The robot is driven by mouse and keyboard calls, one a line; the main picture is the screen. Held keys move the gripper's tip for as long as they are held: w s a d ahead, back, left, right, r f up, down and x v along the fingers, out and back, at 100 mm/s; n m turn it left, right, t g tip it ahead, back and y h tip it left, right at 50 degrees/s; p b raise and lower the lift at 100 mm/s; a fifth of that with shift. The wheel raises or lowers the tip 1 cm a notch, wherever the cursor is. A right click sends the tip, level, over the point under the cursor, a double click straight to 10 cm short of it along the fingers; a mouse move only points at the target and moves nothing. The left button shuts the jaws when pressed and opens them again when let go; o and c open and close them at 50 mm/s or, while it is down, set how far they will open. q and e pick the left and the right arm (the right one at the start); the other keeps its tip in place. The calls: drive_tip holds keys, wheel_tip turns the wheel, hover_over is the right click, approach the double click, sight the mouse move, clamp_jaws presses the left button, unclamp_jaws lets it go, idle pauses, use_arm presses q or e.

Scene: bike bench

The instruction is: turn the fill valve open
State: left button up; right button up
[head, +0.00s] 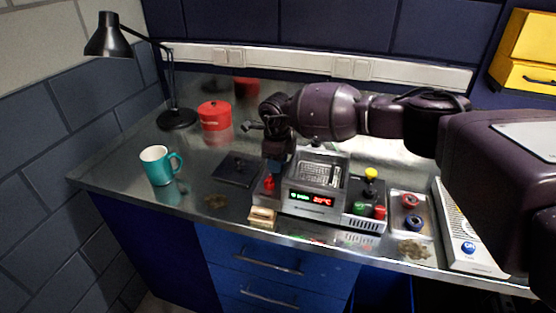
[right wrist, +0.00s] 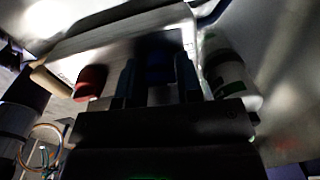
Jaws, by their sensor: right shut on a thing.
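My right gripper (head: 274,158) points down at the left side of the grey machine (head: 312,206) with the lit green and red display. In the right wrist view, the gripper's two fingers (right wrist: 157,85) are closed around a dark blue knob (right wrist: 158,66). In the head view the gripper hides this knob. A red knob (head: 268,182) stands on the machine just in front of the gripper; it also shows left of the fingers in the right wrist view (right wrist: 90,82). No valve label is readable, and the knob's turn angle cannot be told. My left gripper is out of view.
A teal mug (head: 158,165), red pot (head: 214,115) and black lamp (head: 177,118) stand to the left. A yellow knob (head: 371,174) is at the machine's right. A tray (head: 397,223) holds red and blue round parts. A wooden block (head: 262,217) is at the machine's front left.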

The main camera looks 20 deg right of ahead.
drive_tip(key=m+p, duration=0.1)
drive_tip(key=m, duration=0.4)
drive_tip(key=shift+m, duration=0.3)
drive_tip(key=m+p, duration=0.1)
drive_tip(key=m, duration=0.3)
drive_tip(key=shift+m, duration=0.3)
drive_tip(key=shift+a, duration=0.1)
drive_tip(key=o, duration=0.9)
